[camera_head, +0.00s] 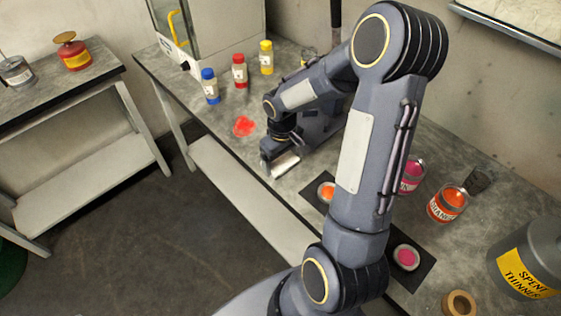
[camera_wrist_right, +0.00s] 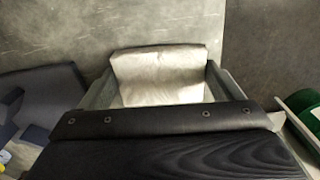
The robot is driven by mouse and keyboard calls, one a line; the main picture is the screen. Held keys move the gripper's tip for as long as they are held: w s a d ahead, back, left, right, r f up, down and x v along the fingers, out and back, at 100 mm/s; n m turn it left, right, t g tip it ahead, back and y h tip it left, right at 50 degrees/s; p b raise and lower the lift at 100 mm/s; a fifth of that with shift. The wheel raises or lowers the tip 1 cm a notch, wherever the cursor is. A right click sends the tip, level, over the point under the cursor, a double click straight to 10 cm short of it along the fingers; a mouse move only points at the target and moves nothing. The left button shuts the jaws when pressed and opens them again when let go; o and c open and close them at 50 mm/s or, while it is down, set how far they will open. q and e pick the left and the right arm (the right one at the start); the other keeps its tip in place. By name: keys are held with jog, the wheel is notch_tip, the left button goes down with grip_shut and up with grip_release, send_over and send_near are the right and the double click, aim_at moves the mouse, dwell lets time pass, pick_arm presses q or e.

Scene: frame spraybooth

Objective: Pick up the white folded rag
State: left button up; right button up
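The white folded rag (camera_head: 284,163) lies low at the near edge of the grey workbench. It looks pale and silvery in the right wrist view (camera_wrist_right: 160,75). My right gripper (camera_head: 278,160) reaches down over it from behind. In the right wrist view the two fingers of this gripper (camera_wrist_right: 160,68) stand wide apart, with the rag between them. The rag fills almost the whole gap; whether the fingers press on it cannot be told. Its near part is hidden by the gripper body. My left gripper is not in view.
Blue (camera_head: 210,86), red (camera_head: 239,71) and yellow (camera_head: 266,57) bottles stand behind a red paint spill (camera_head: 244,126). An orange paint jar (camera_head: 447,203) and a spent thinner can (camera_head: 527,262) stand right. A side table (camera_head: 60,88) stands left. The floor between is clear.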

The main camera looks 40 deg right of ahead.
jog(key=shift+c, duration=0.8)
